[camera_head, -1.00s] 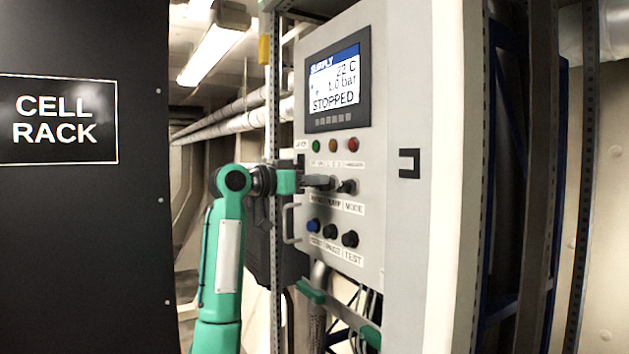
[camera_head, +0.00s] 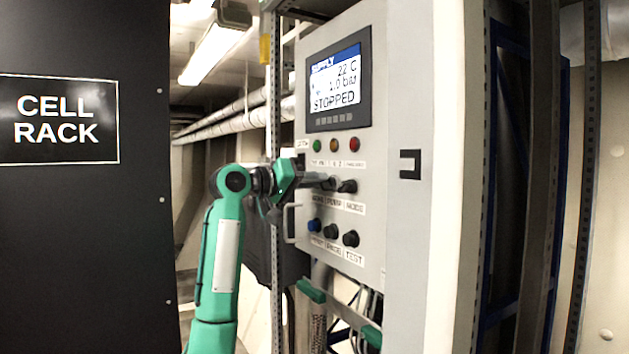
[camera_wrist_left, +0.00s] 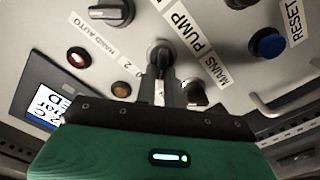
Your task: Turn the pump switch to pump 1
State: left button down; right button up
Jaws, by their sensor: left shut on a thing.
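The pump switch (camera_wrist_left: 160,52) is a black knob beside the PUMP label on the grey control panel (camera_head: 376,200). In the head view my left gripper (camera_head: 326,183) reaches it from the left, at the middle of the upper knob row. The gripper is shut on the knob, its body tilted, and hides part of it. In the wrist view a "2" mark shows left of the knob; its exact pointing direction is hard to tell. My right gripper is not in view.
The mode knob (camera_head: 347,187) sits close to the right. The mains knob (camera_wrist_left: 195,92) is close on the other side. Buttons, including a blue one (camera_head: 313,225), lie below. A handle (camera_head: 290,222) juts out at the panel's left. The screen (camera_head: 335,87) reads STOPPED.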

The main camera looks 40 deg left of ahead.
pick_arm(q)
jog(key=shift+a+n, duration=0.1)
jog(key=shift+n, duration=0.6)
jog(key=c, duration=1.5)
grip_release()
jog(key=b+v, duration=0.5)
jog(key=v, duration=0.9)
